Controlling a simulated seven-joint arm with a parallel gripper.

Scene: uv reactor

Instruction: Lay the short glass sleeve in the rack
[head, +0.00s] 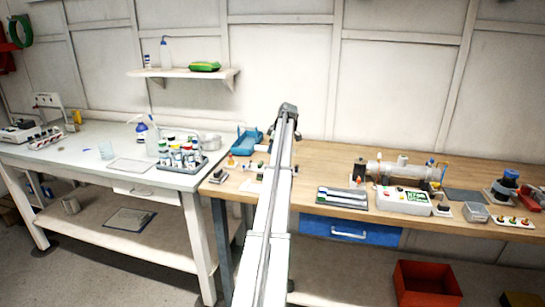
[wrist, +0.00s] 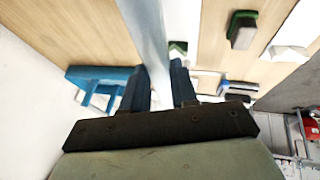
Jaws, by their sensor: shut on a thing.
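My gripper (head: 287,109) is at the end of my outstretched arm, over the back of the wooden bench. In the wrist view its two blue fingers (wrist: 160,92) are shut on a pale, bluish see-through bar, which I take to be the short glass sleeve (wrist: 150,35). The sleeve runs away from the fingers to the top edge of the picture. In the head view I cannot make out the sleeve.
A blue holder (head: 246,140) stands left of my gripper; it also shows in the wrist view (wrist: 90,78). A dark tray (head: 342,198), a white control box (head: 404,201) and a grey cylinder apparatus (head: 400,172) stand to the right. Several bottles crowd the white table (head: 90,155).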

